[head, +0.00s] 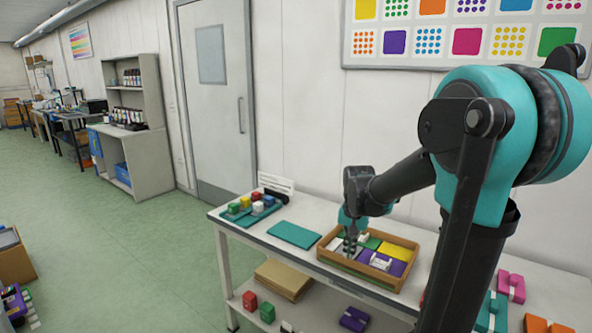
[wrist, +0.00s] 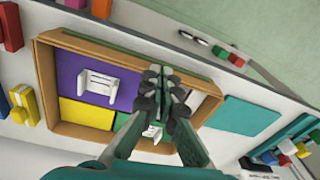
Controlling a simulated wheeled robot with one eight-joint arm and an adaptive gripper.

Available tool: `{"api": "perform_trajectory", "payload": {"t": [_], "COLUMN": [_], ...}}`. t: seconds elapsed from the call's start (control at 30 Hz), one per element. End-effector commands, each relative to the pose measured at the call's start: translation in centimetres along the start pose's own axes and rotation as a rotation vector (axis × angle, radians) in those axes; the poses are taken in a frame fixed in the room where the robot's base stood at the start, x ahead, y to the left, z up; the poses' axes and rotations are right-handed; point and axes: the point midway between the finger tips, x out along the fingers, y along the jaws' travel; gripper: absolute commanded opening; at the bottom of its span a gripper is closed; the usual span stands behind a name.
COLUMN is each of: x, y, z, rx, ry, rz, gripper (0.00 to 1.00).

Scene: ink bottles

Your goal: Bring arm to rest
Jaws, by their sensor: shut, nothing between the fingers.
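My gripper (head: 350,246) is over the left part of a wooden tray (head: 413,243) on the table. In the wrist view, the fingertips of my gripper (wrist: 160,74) are together with nothing between them. The wooden tray (wrist: 43,95) holds purple, yellow, green and white sections there. A white piece (wrist: 98,82) is on the purple section, and another white piece (wrist: 152,131) shows partly behind my fingers. I cannot tell how far the fingertips are above the tray.
A flat teal mat (head: 293,235) lies left of the wooden tray. Farther left, a teal tray (head: 235,221) holds several small coloured bottles near a white card (head: 276,184). Pink and orange items lie at the table's right. The green floor (head: 130,245) to the left is largely clear.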

Motion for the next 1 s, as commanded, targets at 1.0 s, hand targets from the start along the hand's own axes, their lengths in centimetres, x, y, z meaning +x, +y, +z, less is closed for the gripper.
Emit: {"api": "perform_trajectory", "payload": {"t": [1.0], "x": [6.7], "y": [10.1], "z": [14.2], "rx": [-0.463], "ry": [0.271], "rz": [-0.060], "gripper": [0.00]}}
